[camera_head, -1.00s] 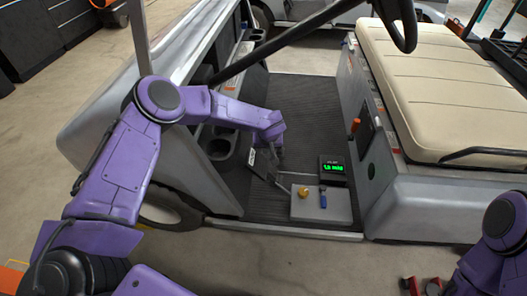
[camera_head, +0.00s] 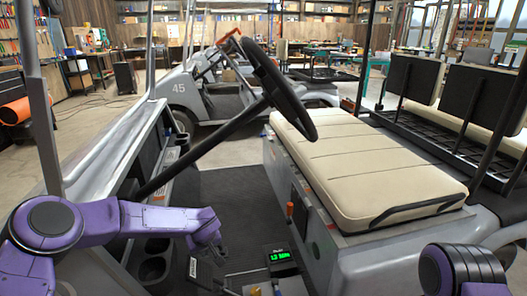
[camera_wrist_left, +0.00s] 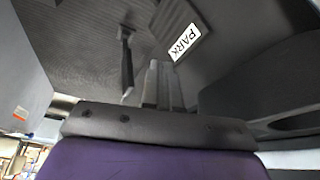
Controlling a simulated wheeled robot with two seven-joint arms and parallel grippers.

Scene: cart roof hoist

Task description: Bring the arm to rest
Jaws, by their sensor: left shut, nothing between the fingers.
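My left arm (camera_head: 110,222) comes in from the left and reaches over the cart's side into the footwell. My left gripper (camera_head: 222,252) is small and dark here, pointing down above the floor near the pedal marked PARK (camera_head: 193,267). It is shut and empty. In the left wrist view its grey fingers (camera_wrist_left: 160,85) sit together, with the PARK label (camera_wrist_left: 185,41) beyond them and a dark pedal-like lever (camera_wrist_left: 127,62) beside them. My right arm (camera_head: 460,270) shows only a purple and black joint at the lower right; its gripper is out of view.
The steering wheel (camera_head: 278,90) and its slanted column (camera_head: 205,148) stand above my left forearm. A cream seat (camera_head: 360,165) lies to the right. Another cart (camera_head: 215,95) stands behind.

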